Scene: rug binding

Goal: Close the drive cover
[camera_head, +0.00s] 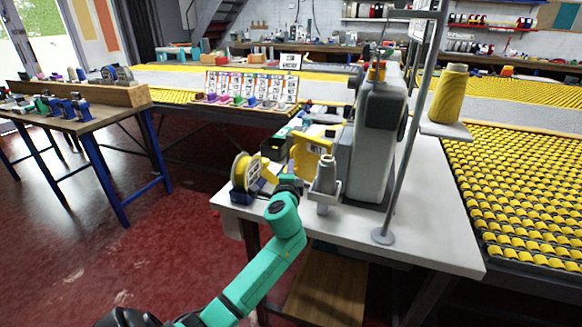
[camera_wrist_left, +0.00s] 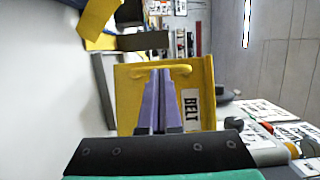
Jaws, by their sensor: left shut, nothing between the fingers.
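The drive cover (camera_head: 313,152) is a yellow panel on the left side of the grey sewing machine (camera_head: 378,135). It seems to stand out from the machine body, but the exact angle is hard to tell. In the left wrist view the cover (camera_wrist_left: 203,85) faces the camera, with a white "BELT" label and a yellow handle (camera_wrist_left: 183,70). My left gripper (camera_head: 294,163) is in front of the cover. In the left wrist view its purple fingers (camera_wrist_left: 157,78) are together and empty, overlapping the handle; contact is unclear. My right gripper is not in view.
A yellow tape reel (camera_head: 241,172) stands left of the gripper, and a grey thread-cone-shaped part (camera_head: 326,178) stands close on its right. A metal pole (camera_head: 405,150) and a yellow thread cone (camera_head: 449,95) are farther right. The white tabletop (camera_head: 440,228) is clear at front right.

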